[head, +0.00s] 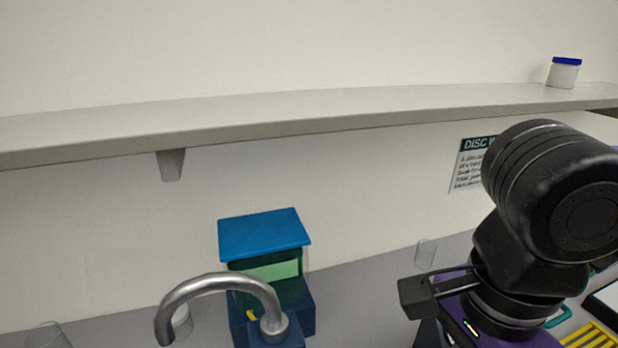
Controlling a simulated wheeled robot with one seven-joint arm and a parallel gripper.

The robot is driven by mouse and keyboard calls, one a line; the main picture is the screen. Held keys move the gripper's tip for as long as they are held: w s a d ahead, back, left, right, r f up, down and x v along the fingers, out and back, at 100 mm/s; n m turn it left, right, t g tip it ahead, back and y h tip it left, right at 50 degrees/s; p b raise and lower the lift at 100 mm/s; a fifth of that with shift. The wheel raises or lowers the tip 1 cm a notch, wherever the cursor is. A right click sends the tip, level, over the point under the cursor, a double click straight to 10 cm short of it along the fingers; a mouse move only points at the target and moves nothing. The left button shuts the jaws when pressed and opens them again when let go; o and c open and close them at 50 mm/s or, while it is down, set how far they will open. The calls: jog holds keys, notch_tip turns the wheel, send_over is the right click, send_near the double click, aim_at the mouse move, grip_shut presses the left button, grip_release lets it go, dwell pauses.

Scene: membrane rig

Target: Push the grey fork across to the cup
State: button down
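The grey fork is not visible in the head view. Several clear cup-like vessels show: one stands on the grey bench near the wall (426,254), one is behind the metal spout (183,322), and one is cut off at the lower left (46,336). I cannot tell which of them is the cup. My black arm fills the right side and reaches down to the lower edge. My gripper's fingertips are not visible, so its opening and anything in it are hidden.
A blue-topped rig (265,235) stands at centre with a curved metal spout (222,284) before it. A purple object (455,308) lies around my wrist. A yellow rack (592,336) is at lower right. A shelf (300,112) overhead holds a blue-lidded jar (563,74).

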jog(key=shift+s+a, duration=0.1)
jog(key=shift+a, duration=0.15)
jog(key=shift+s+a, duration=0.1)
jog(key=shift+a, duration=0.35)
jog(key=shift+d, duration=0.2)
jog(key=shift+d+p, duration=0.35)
jog(key=shift+p, duration=0.1)
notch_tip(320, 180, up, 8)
jog(key=p, duration=0.7)
jog(key=shift+p, duration=0.4)
